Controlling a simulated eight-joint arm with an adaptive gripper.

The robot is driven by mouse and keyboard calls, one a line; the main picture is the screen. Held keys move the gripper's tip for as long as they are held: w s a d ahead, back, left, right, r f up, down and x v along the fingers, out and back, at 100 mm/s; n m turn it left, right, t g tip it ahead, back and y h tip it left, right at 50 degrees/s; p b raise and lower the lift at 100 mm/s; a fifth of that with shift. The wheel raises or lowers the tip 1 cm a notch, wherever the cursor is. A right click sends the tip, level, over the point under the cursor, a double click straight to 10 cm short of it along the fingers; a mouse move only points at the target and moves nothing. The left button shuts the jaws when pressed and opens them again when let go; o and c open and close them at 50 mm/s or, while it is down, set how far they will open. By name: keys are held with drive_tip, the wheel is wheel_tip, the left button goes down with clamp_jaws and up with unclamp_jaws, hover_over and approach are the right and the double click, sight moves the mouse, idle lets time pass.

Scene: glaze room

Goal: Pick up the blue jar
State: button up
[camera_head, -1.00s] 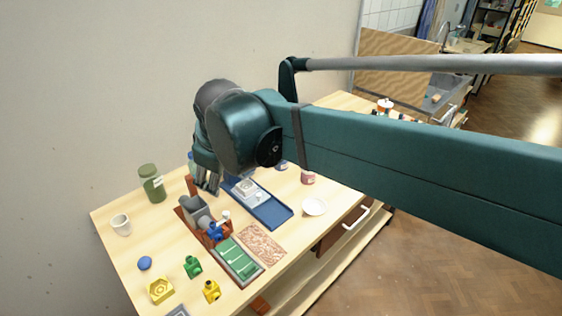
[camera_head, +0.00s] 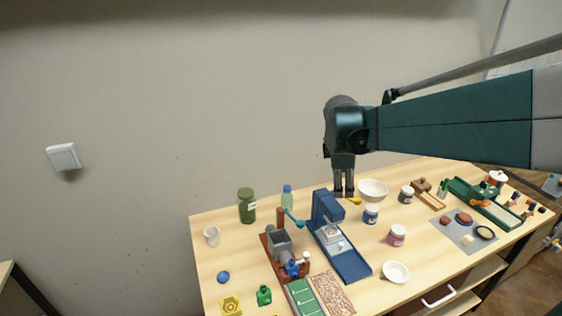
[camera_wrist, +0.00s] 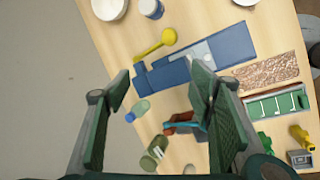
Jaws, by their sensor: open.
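The blue jar (camera_head: 370,215) is a small jar with a white label band, upright on the wooden table, just right of the blue press and in front of the white bowl. My gripper (camera_head: 343,192) hangs fingers down behind and left of the jar in the head view, near the press's top. In the wrist view my gripper (camera_wrist: 161,82) has its fingers spread wide with nothing between them; the jar lies beyond the fingertips, apart from them.
The blue press (camera_head: 326,208) stands close left of the jar. The white bowl (camera_head: 373,189), a yellow spoon (camera_wrist: 156,43), a pink jar (camera_head: 397,235) and a dark jar (camera_head: 406,194) are around it. A green jar (camera_head: 247,205) and a bottle (camera_head: 287,198) stand left. Bare tabletop lies between the jars.

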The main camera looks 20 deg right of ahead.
drive_tip(key=w+d+f+n+g+p, duration=0.1)
drive_tip(key=w+d+f+n+p, duration=0.15)
drive_tip(key=d, duration=0.65)
drive_tip(key=n+g+h+p, duration=0.1)
drive_tip(key=n+g+p, duration=0.1)
drive_tip(key=n, duration=0.2)
hover_over(371, 208)
drive_tip(key=a, duration=0.2)
wheel_tip(371, 208, down, 3)
drive_tip(key=shift+m, duration=0.25)
wheel_tip(371, 208, down, 11)
drive_tip(key=shift+s+r, duration=0.1)
drive_tip(key=shift+r, duration=0.1)
drive_tip(key=shift+f, duration=0.55)
drive_tip(key=shift+a, duration=0.1)
drive_tip(key=shift+f, duration=0.1)
drive_tip(key=shift+b+x, duration=0.3)
drive_tip(key=shift+x, duration=0.9)
drive_tip(key=shift+f, duration=0.1)
drive_tip(key=shift+x, duration=2.55)
